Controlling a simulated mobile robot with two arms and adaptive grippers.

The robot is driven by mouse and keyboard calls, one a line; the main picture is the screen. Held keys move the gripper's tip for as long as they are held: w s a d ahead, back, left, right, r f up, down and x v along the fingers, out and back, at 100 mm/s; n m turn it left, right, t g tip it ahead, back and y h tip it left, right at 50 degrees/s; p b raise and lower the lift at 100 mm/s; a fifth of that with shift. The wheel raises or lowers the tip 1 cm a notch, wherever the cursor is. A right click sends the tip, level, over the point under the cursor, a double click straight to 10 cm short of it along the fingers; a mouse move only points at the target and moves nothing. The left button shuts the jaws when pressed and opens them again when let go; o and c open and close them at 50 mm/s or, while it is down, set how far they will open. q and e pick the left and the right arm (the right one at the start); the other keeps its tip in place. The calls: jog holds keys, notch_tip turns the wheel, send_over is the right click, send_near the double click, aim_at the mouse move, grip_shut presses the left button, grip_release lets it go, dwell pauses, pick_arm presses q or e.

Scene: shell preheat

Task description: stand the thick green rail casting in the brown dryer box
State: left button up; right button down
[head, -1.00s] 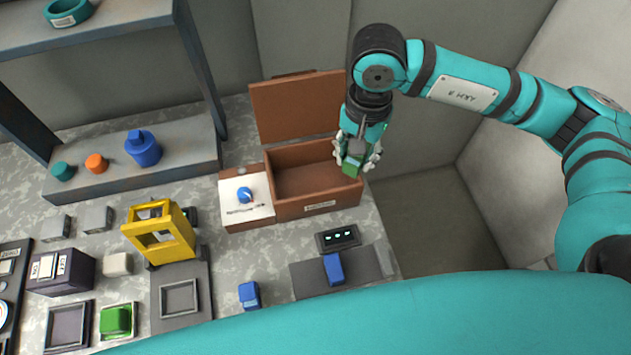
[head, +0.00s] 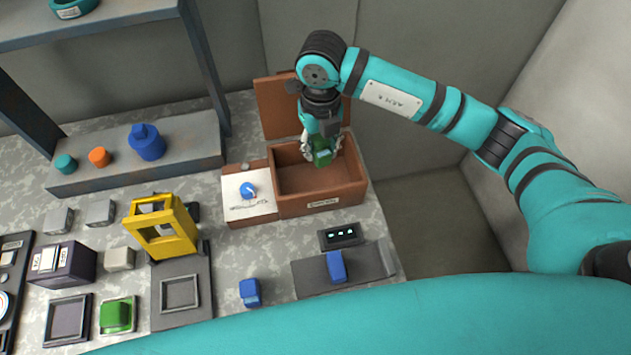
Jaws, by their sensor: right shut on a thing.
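The brown dryer box (head: 318,207) stands at the back of the table with its lid (head: 279,107) raised behind it. I cannot tell whether the casting touches the box inside. The gripper hides part of the lid and the back wall. The visible floor of the box looks empty. My left gripper is not in view.
A white panel with a blue knob (head: 248,190) adjoins the box's left side. A yellow frame (head: 165,232), blue blocks and a small display (head: 340,235) stand in front. A grey shelf (head: 190,165) is at left. Another green block (head: 115,315) sits front left.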

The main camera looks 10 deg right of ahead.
aim_at(315, 183)
jog(key=shift+w+a+f+m, duration=0.1)
jog(key=shift+a+f+m, duration=0.05)
jog(key=shift+m, duration=0.35)
jog(key=shift+w+a+f+m, duration=0.1)
jog(key=shift+a+m, duration=0.05)
jog(key=shift+m, duration=0.35)
jog(key=shift+f+m, duration=0.2)
jog(key=shift+m, duration=0.1)
notch_tip(315, 183, down, 10)
jog(key=shift+r+p, duration=0.2)
jog(key=shift+p, duration=1)
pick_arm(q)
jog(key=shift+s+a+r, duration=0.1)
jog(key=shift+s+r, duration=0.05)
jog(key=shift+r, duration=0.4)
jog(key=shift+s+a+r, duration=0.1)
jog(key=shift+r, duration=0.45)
pick_arm(e)
jog(key=shift+f, duration=0.1)
jog(key=shift+f, duration=0.15)
jog(key=c, duration=1)
grip_release()
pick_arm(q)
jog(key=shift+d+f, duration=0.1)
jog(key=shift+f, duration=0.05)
pick_arm(e)
jog(key=shift+o, duration=0.2)
